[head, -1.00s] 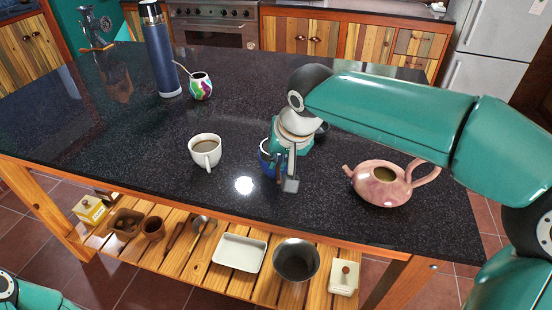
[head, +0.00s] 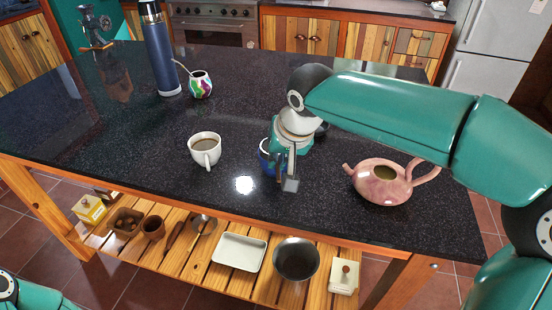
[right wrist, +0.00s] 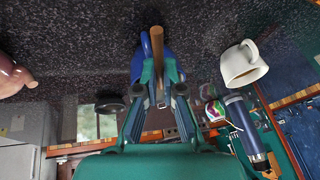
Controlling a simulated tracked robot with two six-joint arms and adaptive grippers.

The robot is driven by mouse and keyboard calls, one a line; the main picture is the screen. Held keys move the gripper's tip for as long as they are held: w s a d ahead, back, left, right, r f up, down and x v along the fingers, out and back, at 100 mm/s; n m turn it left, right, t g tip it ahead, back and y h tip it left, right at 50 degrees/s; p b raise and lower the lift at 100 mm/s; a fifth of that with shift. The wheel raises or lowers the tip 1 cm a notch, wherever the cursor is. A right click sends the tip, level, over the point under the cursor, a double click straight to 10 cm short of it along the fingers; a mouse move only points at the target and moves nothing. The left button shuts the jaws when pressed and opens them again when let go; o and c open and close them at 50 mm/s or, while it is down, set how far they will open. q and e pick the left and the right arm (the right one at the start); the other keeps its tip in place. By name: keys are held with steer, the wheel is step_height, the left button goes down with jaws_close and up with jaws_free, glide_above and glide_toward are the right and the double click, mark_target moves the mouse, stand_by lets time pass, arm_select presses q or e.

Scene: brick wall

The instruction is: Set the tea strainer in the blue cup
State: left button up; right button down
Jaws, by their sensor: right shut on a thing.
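The blue cup (head: 265,158) stands on the dark counter, mostly hidden behind my right gripper (head: 286,176) in the head view. In the right wrist view the blue cup (right wrist: 139,58) shows just beyond the fingertips. My right gripper (right wrist: 159,92) is shut on the wooden handle (right wrist: 157,48) of what seems to be the tea strainer. The strainer's bowl is hidden, so I cannot tell whether it rests in the cup. My left gripper is out of view.
A white cup of brown drink (head: 205,152) stands left of the blue cup; a pink teapot (head: 383,184) stands to the right. A dark round thing (head: 321,129) lies behind my gripper. A blue flask (head: 160,55) and a colourful gourd (head: 201,86) stand farther back.

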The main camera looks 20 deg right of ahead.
steer(key=shift+f, duration=0.15)
steer(key=shift+f, duration=0.1)
steer(key=shift+f+b, duration=0.15)
steer(key=shift+b, duration=0.15)
stand_by(0.4)
steer(key=shift+r+p, duration=2.05)
steer(key=shift+r, duration=0.45)
steer(key=shift+f, duration=0.1)
